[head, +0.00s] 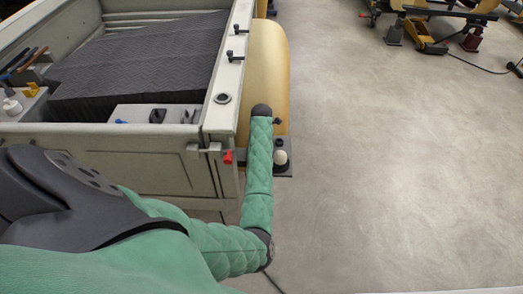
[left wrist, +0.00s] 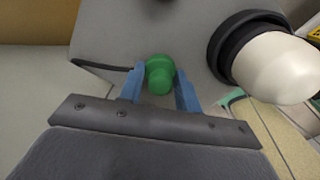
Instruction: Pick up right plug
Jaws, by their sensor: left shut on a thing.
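A green plug (left wrist: 159,75) sits between the two blue fingers of my left gripper (left wrist: 160,82) in the left wrist view. The gripper is shut on it. The plug is close to a grey surface (left wrist: 185,35), and I cannot tell whether it touches it. In the head view my green padded arm reaches over the truck's rear corner, and its gripper does not show clearly. A red plug-like piece (head: 228,157) is on the tailgate corner, left of the forearm. My right gripper is in neither view.
A white rounded part with a black collar (left wrist: 270,62) stands close right of the gripper; a white knob (head: 281,157) shows beside the forearm in the head view. The truck's tailgate (head: 130,160) and tan fender (head: 267,65) are close.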

